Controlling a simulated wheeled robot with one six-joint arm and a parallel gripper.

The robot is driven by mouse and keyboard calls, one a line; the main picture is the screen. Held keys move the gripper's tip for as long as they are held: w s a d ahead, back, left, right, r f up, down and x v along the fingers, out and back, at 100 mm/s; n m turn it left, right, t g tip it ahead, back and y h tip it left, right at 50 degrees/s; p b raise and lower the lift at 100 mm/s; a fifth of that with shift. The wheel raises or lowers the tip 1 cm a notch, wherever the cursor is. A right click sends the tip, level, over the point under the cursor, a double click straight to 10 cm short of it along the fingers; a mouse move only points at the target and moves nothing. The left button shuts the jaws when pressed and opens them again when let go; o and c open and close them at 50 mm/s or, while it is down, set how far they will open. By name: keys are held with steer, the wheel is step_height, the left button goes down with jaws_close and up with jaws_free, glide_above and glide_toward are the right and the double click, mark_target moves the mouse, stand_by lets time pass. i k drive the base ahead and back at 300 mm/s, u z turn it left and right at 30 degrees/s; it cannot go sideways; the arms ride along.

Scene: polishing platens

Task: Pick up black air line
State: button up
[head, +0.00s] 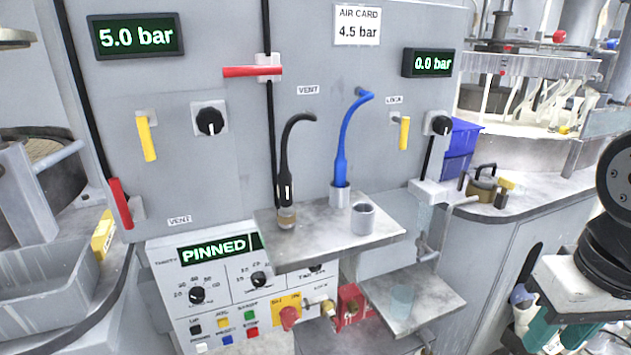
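The black air line (287,165) stands upright on a small grey shelf (310,256) in front of the machine panel. Its top curves over to the right, and its lower end sits in a small holder with a brass-coloured part (287,217). To its right a blue air line (343,145) stands in a grey cup (340,199), apart from the black one. Another grey cup (363,219) on the shelf has no line in it. Black links of my arm show at the right edge. My gripper is not visible.
Red-handled (252,71) and yellow-handled valves (146,138) stick out from the panel. A control box marked PINNED (213,249) is below left. A lower shelf (425,300) holds a pale translucent cup (402,300). A curved counter (530,208) with small items stands at right.

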mark_target(285, 184)
steer(key=u, duration=1)
steer(key=i, duration=0.15)
steer(key=z, duration=0.2)
